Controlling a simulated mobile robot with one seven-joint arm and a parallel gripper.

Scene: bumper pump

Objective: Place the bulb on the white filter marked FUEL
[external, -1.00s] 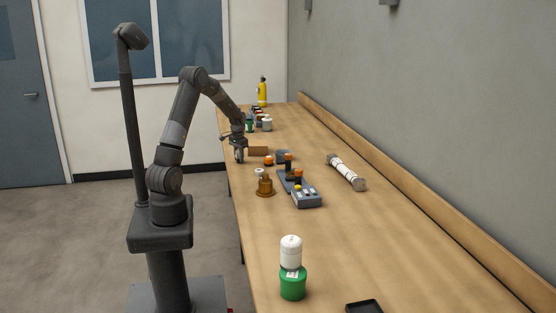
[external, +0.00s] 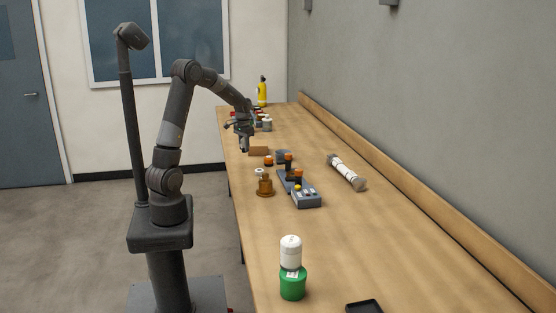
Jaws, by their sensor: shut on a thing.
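My gripper (external: 244,149) hangs above the far left part of the bench, pointing down, by a brown block. It is shut on a small dark thing, too small and dark here to tell whether it is the bulb. A white domed cylinder (external: 290,250) stands upright on a green can (external: 293,284) at the near left, far from my gripper. A smaller white-topped piece (external: 259,171) sits at the amber fitting (external: 265,187). No FUEL lettering is readable, so I cannot tell which white piece is the marked filter.
A grey tray unit (external: 305,198) with orange-capped parts stands mid-bench. A brown block (external: 259,151) is close to my gripper. Several small containers and a yellow bottle (external: 262,91) stand at the far end.

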